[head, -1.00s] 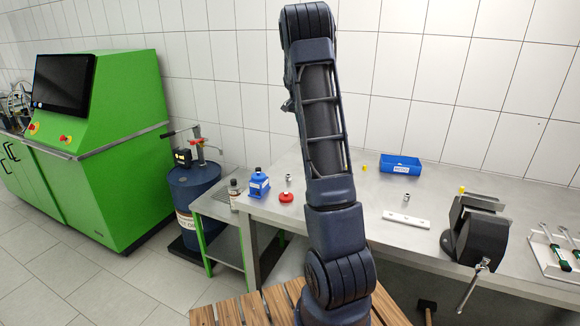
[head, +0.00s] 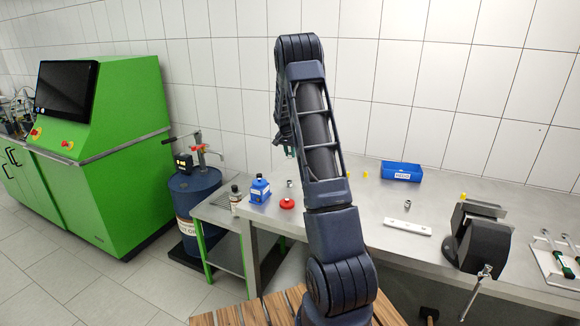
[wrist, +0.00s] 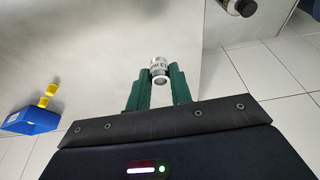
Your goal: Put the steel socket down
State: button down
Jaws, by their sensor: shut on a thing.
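The steel socket (wrist: 159,66) is a small bright ringed cylinder between the green fingertips of my gripper (wrist: 158,80) in the wrist view. The fingers are shut on it. A plain grey surface lies behind the socket; I cannot tell how far below it that is. In the head view my arm hides most of the gripper, so the hold does not show there.
On the steel bench (head: 360,225) are a blue bin (head: 401,171), yellow fittings (head: 365,174), a white strip (head: 407,227), a small metal part (head: 407,204) and a dark vise (head: 480,240).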

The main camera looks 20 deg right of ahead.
aim_at(291, 171)
jog(key=shift+f, duration=3.45)
jog(key=shift+f, duration=0.1)
jog(key=c, duration=1.3)
grip_release()
jog(key=shift+o, duration=0.2)
